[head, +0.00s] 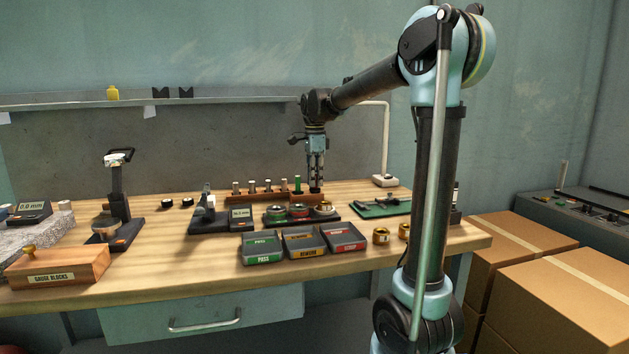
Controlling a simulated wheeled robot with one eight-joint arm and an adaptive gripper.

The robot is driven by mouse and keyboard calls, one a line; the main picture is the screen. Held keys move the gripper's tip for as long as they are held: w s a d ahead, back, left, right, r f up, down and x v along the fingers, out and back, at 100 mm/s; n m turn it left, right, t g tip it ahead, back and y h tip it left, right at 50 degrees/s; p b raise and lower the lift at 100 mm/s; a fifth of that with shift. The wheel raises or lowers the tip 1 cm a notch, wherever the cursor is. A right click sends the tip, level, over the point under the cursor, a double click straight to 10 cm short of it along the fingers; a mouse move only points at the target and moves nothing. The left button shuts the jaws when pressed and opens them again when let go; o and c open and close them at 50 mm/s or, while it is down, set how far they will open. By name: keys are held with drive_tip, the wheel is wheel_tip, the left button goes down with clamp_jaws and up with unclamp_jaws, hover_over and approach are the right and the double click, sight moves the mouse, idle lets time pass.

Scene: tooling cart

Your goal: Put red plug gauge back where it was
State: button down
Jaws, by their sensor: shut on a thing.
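My gripper (316,179) points straight down at the right end of a long wooden rack (262,197) near the back of the bench. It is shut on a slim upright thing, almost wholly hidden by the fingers. This is most likely the red plug gauge, since no red handle shows elsewhere in the rack; its colour cannot be made out. The held gauge is at or just above the rack's right end; whether it touches the rack cannot be told. Just left of my gripper a green plug gauge (297,184) stands upright in the rack, with several pale-topped gauges further left.
In front of the rack, a dark tray with ring gauges (298,210) and three bins, pass (262,255), rework (304,252) and red-labelled (344,246). A green mat with tools (380,206) lies right. A gauge stand (208,217) stands left. A shelf (220,99) runs along the wall behind.

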drive_tip(key=shift+f, duration=0.35)
drive_tip(key=c, duration=1.6)
unclamp_jaws()
wheel_tip(320, 180, up, 13)
drive_tip(key=shift+w+f, duration=0.1)
